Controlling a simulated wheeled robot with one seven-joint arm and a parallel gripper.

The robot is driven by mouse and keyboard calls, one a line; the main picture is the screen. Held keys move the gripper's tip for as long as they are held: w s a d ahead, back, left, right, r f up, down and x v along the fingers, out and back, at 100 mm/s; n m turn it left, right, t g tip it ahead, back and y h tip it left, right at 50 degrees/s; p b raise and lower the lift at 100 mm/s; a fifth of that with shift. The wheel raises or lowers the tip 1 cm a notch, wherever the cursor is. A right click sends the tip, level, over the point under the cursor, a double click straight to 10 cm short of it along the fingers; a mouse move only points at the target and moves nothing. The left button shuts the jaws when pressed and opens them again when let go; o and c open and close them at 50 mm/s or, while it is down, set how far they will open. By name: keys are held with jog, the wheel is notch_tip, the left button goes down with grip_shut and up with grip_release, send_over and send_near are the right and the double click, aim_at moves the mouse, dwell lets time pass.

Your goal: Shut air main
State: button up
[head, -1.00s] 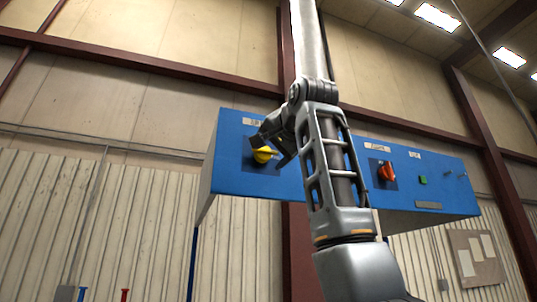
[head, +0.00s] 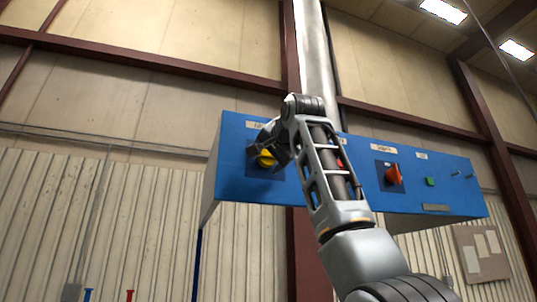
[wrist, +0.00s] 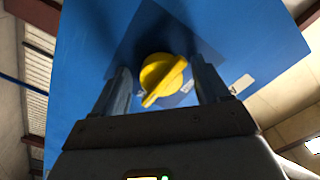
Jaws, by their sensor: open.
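A yellow rotary knob (head: 266,159) sits on the left end of the blue control panel (head: 230,188), under a small label that I cannot read. In the wrist view the yellow knob (wrist: 163,78) lies between my two fingers, its raised bar tilted from lower left to upper right. My gripper (wrist: 163,85) is open, one finger on each side of the knob, with gaps between the fingers and the knob. In the head view my gripper (head: 270,150) partly covers the knob. I cannot tell which control is the air main.
An orange-red knob (head: 394,174) and a green button (head: 430,181) are on the panel to the right. Another red part (head: 340,164) shows behind my arm. A vertical pipe (head: 315,55) rises above the panel.

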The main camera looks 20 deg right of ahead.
jog(key=shift+c, duration=0.2)
jog(key=c, duration=1)
jog(key=shift+n, duration=0.4)
jog(key=n, duration=0.3)
jog(key=shift+d+n, duration=0.15)
jog(key=shift+n, duration=0.25)
jog(key=n, duration=0.4)
jog(key=shift+d+f, duration=0.1)
jog(key=n, duration=0.5)
jog(key=shift+d, duration=0.1)
jog(key=shift+o, duration=0.2)
jog(key=n, duration=0.4)
jog(key=shift+d+n, duration=0.15)
jog(key=shift+n, duration=0.15)
